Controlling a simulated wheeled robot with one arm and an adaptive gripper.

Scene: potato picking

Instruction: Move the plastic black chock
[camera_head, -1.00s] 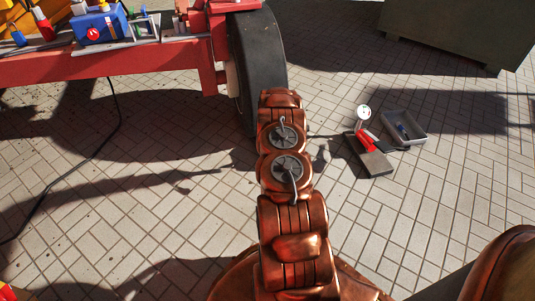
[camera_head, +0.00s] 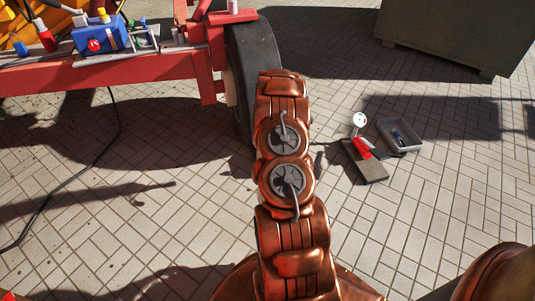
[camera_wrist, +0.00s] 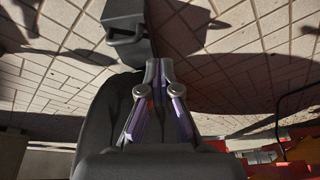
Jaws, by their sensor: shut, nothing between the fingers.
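The black chock (camera_wrist: 126,22) shows at the top of the wrist view, with a loop handle on its lower side. It sits on the tiled floor near a dark rounded form that looks like the tire (camera_wrist: 112,105). My gripper (camera_wrist: 158,64) is shut and empty, its fingertips together just below and right of the chock in the picture. I cannot tell whether they touch it. In the head view my arm hides the gripper, and the chock does not show there. The tire (camera_head: 257,80) stands behind my arm there.
A red trailer frame (camera_head: 100,72) carries a blue toolbox (camera_head: 98,38) at the left. A grey tray (camera_head: 400,134) and a red-handled tool on a dark block (camera_head: 364,165) lie on the right floor. A dark cable (camera_head: 62,185) runs along the left floor. Open tiles lie between.

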